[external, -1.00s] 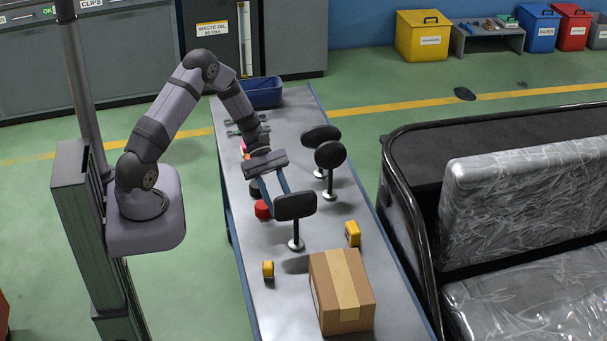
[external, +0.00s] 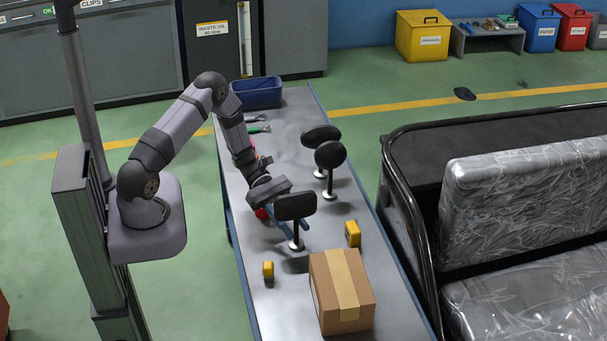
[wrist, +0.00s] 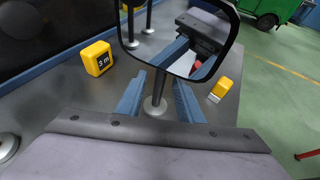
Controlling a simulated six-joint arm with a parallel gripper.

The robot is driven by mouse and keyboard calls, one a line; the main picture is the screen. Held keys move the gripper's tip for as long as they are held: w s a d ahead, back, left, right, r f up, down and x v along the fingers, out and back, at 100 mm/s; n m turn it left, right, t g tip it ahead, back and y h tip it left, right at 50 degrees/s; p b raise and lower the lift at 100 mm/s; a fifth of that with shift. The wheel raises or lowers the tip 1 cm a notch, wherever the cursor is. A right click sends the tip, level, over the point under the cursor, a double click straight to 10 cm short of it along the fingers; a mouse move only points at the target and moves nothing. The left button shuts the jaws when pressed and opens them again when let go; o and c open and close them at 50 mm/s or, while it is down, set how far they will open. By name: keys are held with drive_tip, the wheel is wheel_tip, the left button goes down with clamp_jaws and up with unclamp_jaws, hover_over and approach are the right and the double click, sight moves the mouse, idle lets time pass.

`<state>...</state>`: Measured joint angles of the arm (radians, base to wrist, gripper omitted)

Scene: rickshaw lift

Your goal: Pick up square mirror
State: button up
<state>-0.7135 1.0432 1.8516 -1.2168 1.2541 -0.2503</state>
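The square mirror (external: 295,206) stands upright on the metal bench, on a thin stem with a round foot. In the wrist view, the mirror (wrist: 178,38) fills the top middle and reflects part of my arm. Its stem (wrist: 158,88) and foot show below it. My gripper (external: 293,229) is low behind the mirror head, its blue fingers pointing at the stem. In the wrist view, my gripper (wrist: 158,100) is open, with one finger on each side of the stem and gaps visible. The mirror head hides part of the fingers in the external view.
Two round mirrors (external: 330,156) (external: 320,135) stand behind to the right. A blue bin (external: 258,93) is at the bench's far end. A rickshaw (external: 500,190) stands to the right.

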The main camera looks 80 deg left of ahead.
drive_tip(key=p+x, duration=0.2)
drive_tip(key=x, duration=0.1)
drive_tip(key=shift+w+d, duration=0.2)
drive_tip(key=shift+d, duration=0.2)
drive_tip(key=shift+w+d+f, duration=0.25)
drive_tip(key=shift+d+f, duration=0.1)
drive_tip(key=shift+d, duration=0.15)
clamp_jaws()
